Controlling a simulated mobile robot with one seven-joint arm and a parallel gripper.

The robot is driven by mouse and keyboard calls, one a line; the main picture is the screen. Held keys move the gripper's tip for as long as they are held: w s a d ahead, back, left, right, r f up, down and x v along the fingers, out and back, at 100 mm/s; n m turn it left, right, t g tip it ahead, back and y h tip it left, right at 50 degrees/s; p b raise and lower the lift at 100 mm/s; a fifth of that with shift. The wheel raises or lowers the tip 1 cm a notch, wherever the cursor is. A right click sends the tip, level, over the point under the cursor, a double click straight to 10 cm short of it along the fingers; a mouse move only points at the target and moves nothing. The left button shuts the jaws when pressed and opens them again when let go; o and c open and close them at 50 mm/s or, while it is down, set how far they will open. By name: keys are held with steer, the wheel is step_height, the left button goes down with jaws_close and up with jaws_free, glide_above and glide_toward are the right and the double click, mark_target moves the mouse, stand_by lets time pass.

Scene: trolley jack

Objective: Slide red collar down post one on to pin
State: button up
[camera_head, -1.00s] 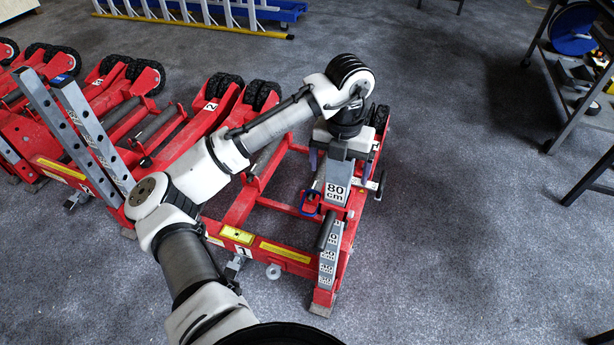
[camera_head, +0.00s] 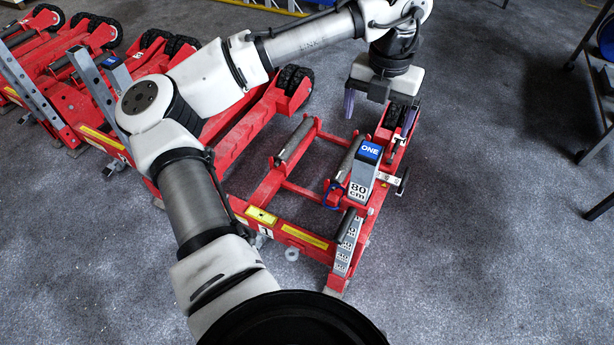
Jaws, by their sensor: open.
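Post one (camera_head: 362,170) is a grey upright with a blue cap marked ONE (camera_head: 370,152) and an 80 cm label. Red metal (camera_head: 376,203) shows around the post just below that label. It seems to be the red collar, but its edges are hard to make out. I cannot make out the pin clearly. My gripper (camera_head: 369,108) is open and empty, with its fingers pointing down above and behind the post's top, apart from it.
The red jack frame (camera_head: 300,236) lies around the post, with black wheels behind. More red jacks with grey posts (camera_head: 95,85) stand at the left. A trolley (camera_head: 590,110) is at the far right. The carpet between is clear.

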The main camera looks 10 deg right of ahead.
steer(key=w+d+f+n+b, duration=0.1)
steer(key=w+d+f+n, duration=0.2)
steer(key=w+n, duration=0.65)
steer(key=w+a+f+n+b, duration=0.1)
steer(key=w+a+f+n, duration=0.3)
steer(key=w+f+n, duration=0.55)
steer(key=a+f+n, duration=0.3)
steer(key=f+n, duration=0.2)
steer(key=f, duration=0.4)
steer(key=s+a+f+n, duration=0.1)
steer(key=a+f+n, duration=0.2)
steer(key=f, duration=0.7)
steer(key=a+f+n+b, duration=0.1)
steer(key=a+f+n, duration=0.3)
steer(key=f+n, duration=0.3)
step_height(320, 180, down, 3)
steer(key=shift+s+f, duration=0.1)
steer(key=shift+s, duration=0.15)
